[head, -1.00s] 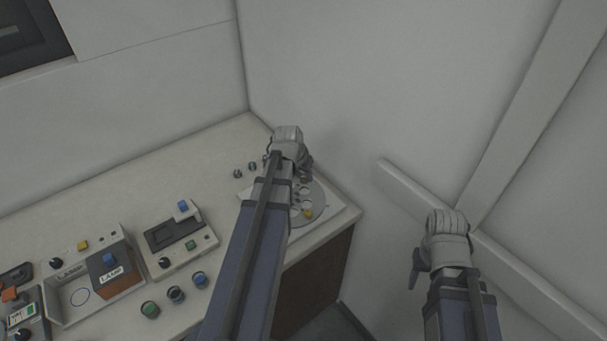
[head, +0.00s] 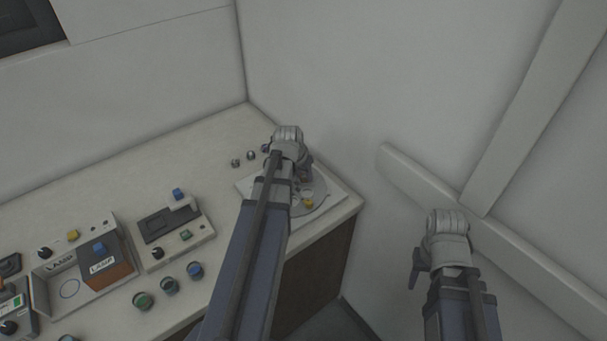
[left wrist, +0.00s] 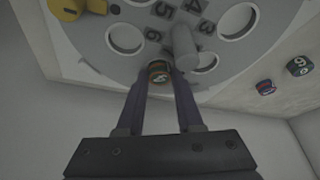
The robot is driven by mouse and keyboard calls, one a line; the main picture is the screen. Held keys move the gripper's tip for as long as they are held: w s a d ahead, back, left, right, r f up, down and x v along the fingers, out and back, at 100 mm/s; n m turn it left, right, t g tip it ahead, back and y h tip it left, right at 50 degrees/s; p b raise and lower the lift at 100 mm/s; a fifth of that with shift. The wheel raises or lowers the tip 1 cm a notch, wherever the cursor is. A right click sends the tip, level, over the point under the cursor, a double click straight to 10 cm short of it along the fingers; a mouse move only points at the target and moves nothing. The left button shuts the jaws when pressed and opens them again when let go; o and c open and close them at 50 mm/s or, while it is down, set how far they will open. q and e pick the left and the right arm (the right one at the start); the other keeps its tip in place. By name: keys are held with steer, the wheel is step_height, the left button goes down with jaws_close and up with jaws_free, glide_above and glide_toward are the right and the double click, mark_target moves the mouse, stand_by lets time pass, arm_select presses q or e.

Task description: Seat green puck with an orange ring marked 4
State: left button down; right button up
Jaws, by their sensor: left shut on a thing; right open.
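My left gripper (head: 303,168) is over the round grey plate (head: 321,194) at the bench's right corner. In the left wrist view, the left gripper (left wrist: 160,80) is shut on a small green puck with an orange ring (left wrist: 159,71); its end mark looks like a 4. The numbered plate (left wrist: 150,18) has several round holes. The puck is in front of the plate, beside a grey post (left wrist: 185,46) and near the number 6; I cannot tell its gap to the plate. My right gripper (head: 418,268) is open and empty, off the bench's right side.
A yellow knob (left wrist: 76,8) sits at the plate's edge. Loose pucks (left wrist: 298,66) lie on the bench beside it. A lamp box (head: 110,265), a control box (head: 170,232) and more pucks (head: 143,300) stand at left. White walls (head: 330,70) close off the back and right.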

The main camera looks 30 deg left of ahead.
arm_select(q)
steer(key=shift+c, duration=2.4)
jaws_free()
steer(key=shift+r, duration=0.1)
steer(key=p+v, duration=0.7)
steer(key=shift+s+r, duration=0.2)
steer(key=shift+r, duration=0.15)
